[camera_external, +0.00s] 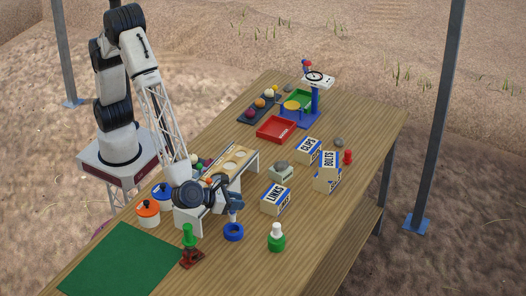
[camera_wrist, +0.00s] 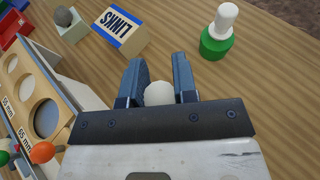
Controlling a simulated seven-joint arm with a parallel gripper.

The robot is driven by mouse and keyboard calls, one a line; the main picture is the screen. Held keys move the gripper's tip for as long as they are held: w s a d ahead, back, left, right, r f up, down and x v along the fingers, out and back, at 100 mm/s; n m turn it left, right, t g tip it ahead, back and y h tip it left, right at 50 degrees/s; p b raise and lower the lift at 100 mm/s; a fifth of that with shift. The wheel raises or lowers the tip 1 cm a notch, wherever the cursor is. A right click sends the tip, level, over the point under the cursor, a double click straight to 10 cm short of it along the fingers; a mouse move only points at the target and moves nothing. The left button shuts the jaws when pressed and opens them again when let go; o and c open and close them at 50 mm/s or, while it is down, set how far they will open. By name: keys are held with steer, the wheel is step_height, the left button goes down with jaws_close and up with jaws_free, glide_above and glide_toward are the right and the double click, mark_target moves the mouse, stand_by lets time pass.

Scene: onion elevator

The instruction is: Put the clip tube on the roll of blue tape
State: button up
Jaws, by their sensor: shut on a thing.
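My gripper (camera_external: 235,209) is low over the near part of the table, directly above the roll of blue tape (camera_external: 233,233). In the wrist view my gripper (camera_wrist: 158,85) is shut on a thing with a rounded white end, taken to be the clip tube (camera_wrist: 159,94). Most of the tube is hidden by the fingers. The roll of blue tape lies flat on the table and is hidden in the wrist view. I cannot tell whether the tube touches the tape.
A green bottle-like thing with a white top (camera_external: 277,239) stands right of the tape. The LINKS box (camera_external: 276,199) is behind it. A green piece on a dark red stand (camera_external: 190,256) is at left, by a green mat (camera_external: 120,262). A white rack with round holes (camera_external: 233,163) stands behind my gripper.

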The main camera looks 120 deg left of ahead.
steer(key=shift+f, duration=1.9)
steer(key=shift+f, duration=0.15)
steer(key=o, duration=0.9)
steer(key=shift+r, duration=0.2)
steer(key=v, duration=1.2)
steer(key=shift+a, duration=0.1)
